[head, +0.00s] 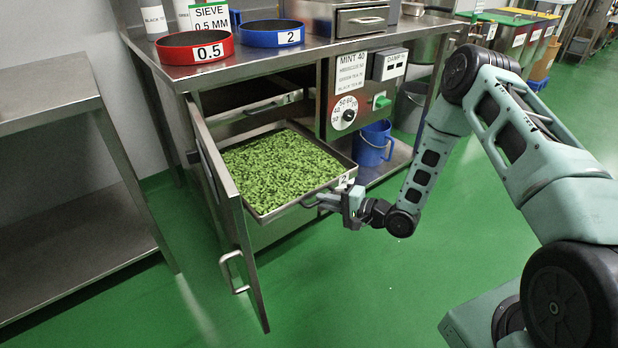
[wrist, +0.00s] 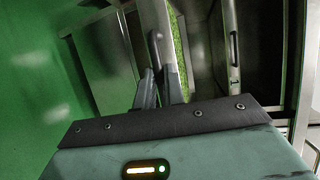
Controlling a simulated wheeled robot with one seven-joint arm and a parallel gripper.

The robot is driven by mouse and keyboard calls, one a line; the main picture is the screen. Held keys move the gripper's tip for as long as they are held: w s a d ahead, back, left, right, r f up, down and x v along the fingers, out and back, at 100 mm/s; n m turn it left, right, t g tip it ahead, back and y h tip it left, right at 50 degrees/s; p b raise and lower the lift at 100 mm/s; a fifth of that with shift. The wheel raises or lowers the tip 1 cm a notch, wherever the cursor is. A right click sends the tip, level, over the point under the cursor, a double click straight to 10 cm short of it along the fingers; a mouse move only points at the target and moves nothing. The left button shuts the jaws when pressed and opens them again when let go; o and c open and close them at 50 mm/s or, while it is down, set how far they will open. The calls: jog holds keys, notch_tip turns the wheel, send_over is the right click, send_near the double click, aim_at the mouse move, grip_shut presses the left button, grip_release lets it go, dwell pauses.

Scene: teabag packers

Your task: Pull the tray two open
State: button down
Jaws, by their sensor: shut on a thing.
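Tray two (head: 298,201), a shallow metal tray with a "2" label on its front, is filled with green leaf and stands well out of the cabinet under the worktop. Its rear part is inside the cabinet. My gripper (head: 324,203) is at the tray's front and is shut on the tray's handle (wrist: 155,48). In the wrist view my gripper (wrist: 160,88) has its two fingers close on either side of this dark handle, with a strip of green leaf beyond it.
The cabinet door (head: 231,215) stands open left of the tray. Tray one (head: 290,98) sits inside, above tray two. Green floor in front is clear.

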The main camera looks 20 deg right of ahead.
jog(key=shift+s+d+p, duration=0.15)
jog(key=shift+s+d, duration=0.1)
jog(key=shift+s, duration=0.5)
jog(key=shift+s+d+p, duration=0.1)
jog(key=shift+s+d, duration=0.15)
jog(key=shift+s, duration=0.45)
jog(key=shift+s+d+p, duration=0.15)
jog(key=shift+s+d, duration=0.1)
jog(key=shift+s, duration=0.5)
jog(key=c, duration=1.5)
grip_release()
jog(key=shift+s+d, duration=0.1)
jog(key=p+v, duration=0.2)
jog(key=v, duration=1.5)
